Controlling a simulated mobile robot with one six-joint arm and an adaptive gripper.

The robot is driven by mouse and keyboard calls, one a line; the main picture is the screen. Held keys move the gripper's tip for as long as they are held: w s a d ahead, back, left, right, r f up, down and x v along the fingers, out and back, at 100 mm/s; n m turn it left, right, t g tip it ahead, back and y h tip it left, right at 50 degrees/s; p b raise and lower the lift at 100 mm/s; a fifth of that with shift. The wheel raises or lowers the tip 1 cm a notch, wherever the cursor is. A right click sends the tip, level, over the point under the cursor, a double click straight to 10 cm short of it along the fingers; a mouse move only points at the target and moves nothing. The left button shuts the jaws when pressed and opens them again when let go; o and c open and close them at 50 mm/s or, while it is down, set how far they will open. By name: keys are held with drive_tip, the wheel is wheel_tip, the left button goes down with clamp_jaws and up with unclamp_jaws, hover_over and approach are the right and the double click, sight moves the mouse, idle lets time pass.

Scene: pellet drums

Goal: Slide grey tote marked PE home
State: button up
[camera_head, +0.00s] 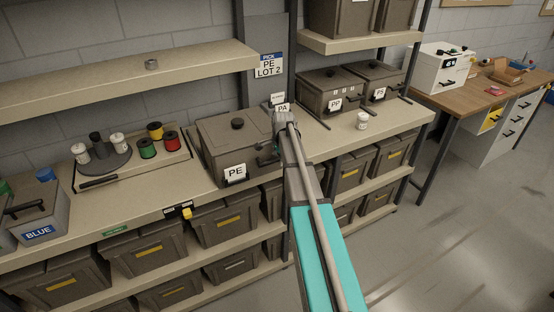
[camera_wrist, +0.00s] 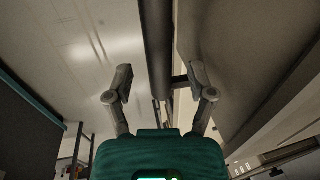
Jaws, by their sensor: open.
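The grey tote marked PE (camera_head: 211,160) stands on the middle shelf in the head view, with a knobbed lid and a white PE label on its front. My gripper (camera_head: 268,155) is at its right front side, partly hidden by my own arm. In the wrist view my gripper (camera_wrist: 160,82) has its two fingers spread wide. A dark bar (camera_wrist: 157,40), which looks like the tote's handle, runs between them with a gap on each side. A short stub joins it to a large grey-brown wall on the right, likely the tote (camera_wrist: 228,60).
A spool tray (camera_head: 95,183) lies left of the tote, and a BLUE bin (camera_head: 38,232) is further left. A shelf upright and the PP tote (camera_head: 325,105) are to the right. An upper shelf (camera_head: 130,82) hangs above. Open floor (camera_head: 460,220) is at the right.

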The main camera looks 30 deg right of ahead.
drive_tip(key=shift+w+f+b, duration=0.15)
drive_tip(key=shift+f+b, duration=0.3)
drive_tip(key=shift+f, duration=0.2)
drive_tip(key=shift+c, duration=0.2)
clamp_jaws()
